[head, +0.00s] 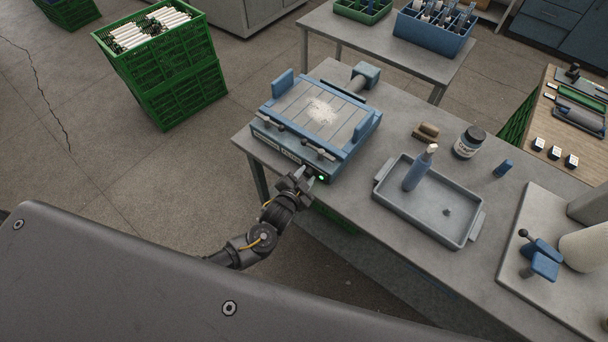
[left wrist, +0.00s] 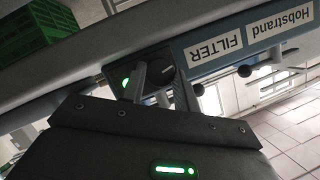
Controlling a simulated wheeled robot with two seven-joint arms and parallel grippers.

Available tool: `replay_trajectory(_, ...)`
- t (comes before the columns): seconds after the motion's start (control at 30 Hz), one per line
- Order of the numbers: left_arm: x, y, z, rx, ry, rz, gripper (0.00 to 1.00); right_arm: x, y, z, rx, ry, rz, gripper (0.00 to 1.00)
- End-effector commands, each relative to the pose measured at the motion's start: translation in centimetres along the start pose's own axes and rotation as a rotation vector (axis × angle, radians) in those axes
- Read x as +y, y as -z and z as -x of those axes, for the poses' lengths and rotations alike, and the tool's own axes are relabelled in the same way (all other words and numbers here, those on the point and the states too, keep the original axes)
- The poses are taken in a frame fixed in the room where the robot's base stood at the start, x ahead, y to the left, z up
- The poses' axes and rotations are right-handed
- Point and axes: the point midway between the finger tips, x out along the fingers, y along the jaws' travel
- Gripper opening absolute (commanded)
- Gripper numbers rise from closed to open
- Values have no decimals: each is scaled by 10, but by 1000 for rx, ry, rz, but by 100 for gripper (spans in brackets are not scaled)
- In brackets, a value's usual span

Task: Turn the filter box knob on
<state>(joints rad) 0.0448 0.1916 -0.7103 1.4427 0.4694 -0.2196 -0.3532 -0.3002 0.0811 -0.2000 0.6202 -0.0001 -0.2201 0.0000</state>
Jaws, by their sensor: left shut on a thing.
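The filter box (head: 312,112) is a blue and grey unit with a slatted top. It stands at the left end of the grey workbench. Its front panel carries FILTER (left wrist: 215,48) and Hobstrand labels in the left wrist view. My left gripper (head: 304,177) is at the right part of the box's front. In the left wrist view its two fingers (left wrist: 162,88) are closed on either side of the dark round knob (left wrist: 161,72), partly hiding it. A lit green lamp (head: 321,178) shows beside the gripper, and also in the left wrist view (left wrist: 126,82). My right gripper is out of view.
Small levers (head: 318,151) stick out from the box front. A grey tray (head: 447,222) with a blue bottle (head: 416,172) stands to the right. A jar (head: 468,141) and a brush (head: 426,131) lie behind it. The floor left of the bench is clear up to the green crates (head: 180,85).

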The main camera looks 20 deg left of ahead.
Motion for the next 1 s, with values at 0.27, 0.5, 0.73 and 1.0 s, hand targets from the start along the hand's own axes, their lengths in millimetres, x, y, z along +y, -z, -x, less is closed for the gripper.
replay_trajectory(0.27,2,-1,0,-1,56,-137,8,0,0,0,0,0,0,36)
replay_trajectory(0.5,2,-1,0,0,79,-190,8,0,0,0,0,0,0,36)
replay_trajectory(0.73,2,0,0,1,83,-201,8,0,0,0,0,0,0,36)
replay_trajectory(1.0,2,0,0,1,82,-201,33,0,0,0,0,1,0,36)
